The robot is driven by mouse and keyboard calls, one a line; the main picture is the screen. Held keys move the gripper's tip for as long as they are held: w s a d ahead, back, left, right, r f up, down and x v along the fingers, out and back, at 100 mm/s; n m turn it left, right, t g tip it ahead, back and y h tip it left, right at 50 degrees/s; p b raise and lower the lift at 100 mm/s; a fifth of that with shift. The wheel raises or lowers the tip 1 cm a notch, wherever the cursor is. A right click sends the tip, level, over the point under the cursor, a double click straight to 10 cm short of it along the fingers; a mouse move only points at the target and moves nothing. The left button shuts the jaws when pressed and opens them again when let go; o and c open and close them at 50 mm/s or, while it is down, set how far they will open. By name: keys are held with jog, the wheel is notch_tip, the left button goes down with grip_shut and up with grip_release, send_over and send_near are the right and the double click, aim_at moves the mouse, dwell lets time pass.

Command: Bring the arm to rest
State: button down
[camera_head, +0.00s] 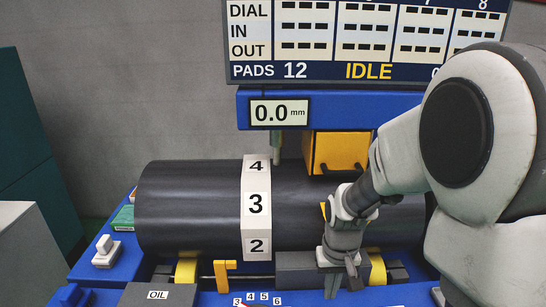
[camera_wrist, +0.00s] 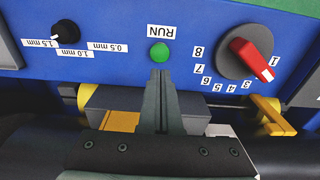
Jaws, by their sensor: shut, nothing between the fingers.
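My gripper (camera_head: 336,286) points down in front of the dark cylinder (camera_head: 190,208), at the right of its numbered white band (camera_head: 256,205). In the wrist view my gripper's fingers (camera_wrist: 161,78) are together with nothing between them. Their tips appear just below the green RUN button (camera_wrist: 159,53) on the blue panel (camera_wrist: 120,30). I cannot tell whether they touch it. My arm comes in from the right in the head view and hides part of the cylinder.
A red selector knob (camera_wrist: 250,58) and a black knob (camera_wrist: 66,32) with mm labels flank the button. The display (camera_head: 320,70) reads IDLE; a gauge (camera_head: 279,113) reads 0.0 mm. Yellow rollers (camera_head: 186,271) sit under the cylinder. An OIL box (camera_head: 157,295) stands at front left.

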jog(key=s+r+t, duration=0.2)
jog(key=s+r, duration=0.4)
jog(key=r, duration=0.3)
jog(key=s+r+t+p, duration=0.1)
jog(key=s+r+t, duration=0.2)
jog(key=s+r, duration=0.4)
notch_tip(320, 180, up, 3)
jog(key=shift+s+r, duration=0.2)
jog(key=shift+s, duration=0.1)
